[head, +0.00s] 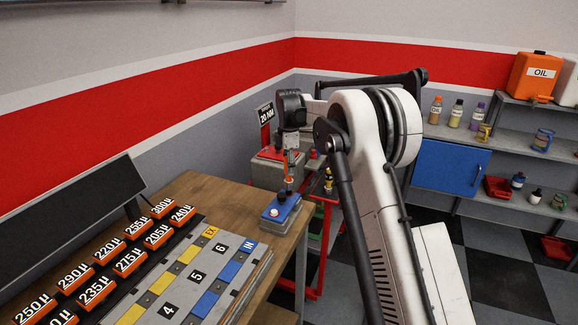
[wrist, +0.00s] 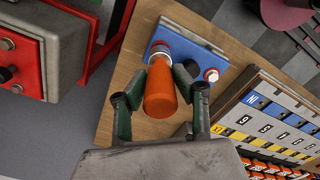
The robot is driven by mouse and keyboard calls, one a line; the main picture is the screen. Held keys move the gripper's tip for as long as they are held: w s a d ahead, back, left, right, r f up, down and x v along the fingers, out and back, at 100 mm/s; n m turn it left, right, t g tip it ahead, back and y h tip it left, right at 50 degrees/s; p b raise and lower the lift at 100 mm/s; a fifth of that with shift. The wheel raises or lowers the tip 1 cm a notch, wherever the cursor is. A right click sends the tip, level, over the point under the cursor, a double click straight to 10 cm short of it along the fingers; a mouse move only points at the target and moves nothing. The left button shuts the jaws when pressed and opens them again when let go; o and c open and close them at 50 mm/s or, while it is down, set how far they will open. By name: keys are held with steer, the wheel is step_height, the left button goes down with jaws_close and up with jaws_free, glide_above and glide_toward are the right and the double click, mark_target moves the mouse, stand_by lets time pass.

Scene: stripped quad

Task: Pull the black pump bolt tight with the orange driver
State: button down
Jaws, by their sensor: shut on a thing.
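My gripper (head: 290,165) is shut on the orange driver (head: 289,183), above the table's far corner. In the wrist view the driver's orange handle (wrist: 160,98) lies between the two dark green fingers of my gripper (wrist: 160,82). The driver points down at a blue-topped block (head: 281,213), which also shows in the wrist view (wrist: 185,42). I cannot tell whether the tip touches the block. The block bears a silver-ringed fitting (wrist: 161,49) and a dark round fitting (wrist: 211,75). I cannot make out for certain which part is the black pump bolt.
A numbered grey board (head: 196,276) and rows of orange labelled blocks (head: 96,291) cover the near table. A grey and red unit (head: 268,172) with a "20 NM" sign (head: 266,115) stands behind the block. A red cart (head: 322,245) stands beside the wooden table (head: 196,190).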

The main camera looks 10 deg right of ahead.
steer(key=shift+n+b, duration=0.4)
steer(key=shift+n, duration=1.7)
steer(key=shift+f+b, duration=0.15)
steer(key=shift+b, duration=0.15)
steer(key=shift+f+b, duration=0.7)
steer(key=shift+f, duration=0.45)
steer(key=shift+m, duration=1.2)
